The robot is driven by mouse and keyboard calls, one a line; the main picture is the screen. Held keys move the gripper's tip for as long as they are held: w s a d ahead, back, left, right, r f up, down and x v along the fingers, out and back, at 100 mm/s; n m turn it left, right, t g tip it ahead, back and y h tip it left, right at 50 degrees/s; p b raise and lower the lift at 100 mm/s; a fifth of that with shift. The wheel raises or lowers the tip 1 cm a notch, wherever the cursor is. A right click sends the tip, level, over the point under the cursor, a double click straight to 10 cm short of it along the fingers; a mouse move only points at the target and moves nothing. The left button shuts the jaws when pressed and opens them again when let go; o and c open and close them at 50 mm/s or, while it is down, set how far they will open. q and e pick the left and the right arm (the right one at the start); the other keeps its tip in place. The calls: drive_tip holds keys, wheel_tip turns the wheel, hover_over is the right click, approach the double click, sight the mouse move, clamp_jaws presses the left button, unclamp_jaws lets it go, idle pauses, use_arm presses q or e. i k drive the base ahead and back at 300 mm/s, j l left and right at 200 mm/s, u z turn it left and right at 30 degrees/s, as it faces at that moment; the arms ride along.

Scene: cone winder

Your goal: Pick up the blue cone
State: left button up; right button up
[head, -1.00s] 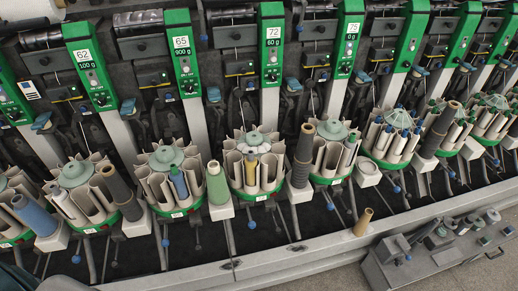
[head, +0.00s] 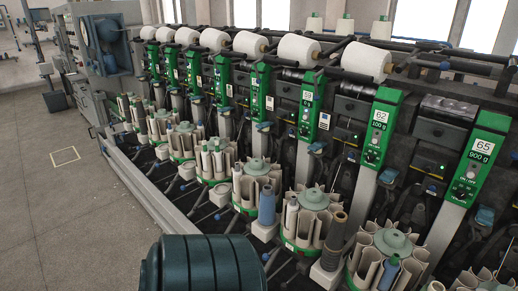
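A blue cone (head: 266,205) stands upright on a pale square block (head: 264,232) in the front row of the winder, a little right of the picture's middle. It is between two round bobbin magazines. A smaller blue bobbin (head: 390,272) stands in the magazine at the lower right. A dark grey-brown cone (head: 335,238) stands on another pale block to the right of the blue cone. Neither of my grippers shows in the head view.
A dark teal ribbed drum (head: 203,265) stands at the bottom, left of and in front of the blue cone. The winder (head: 310,104) runs from left back to right front, with white yarn packages (head: 298,48) along its top. Grey floor (head: 55,205) at left is open.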

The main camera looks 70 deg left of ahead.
sight(267, 215)
drive_tip(key=u, duration=2.25)
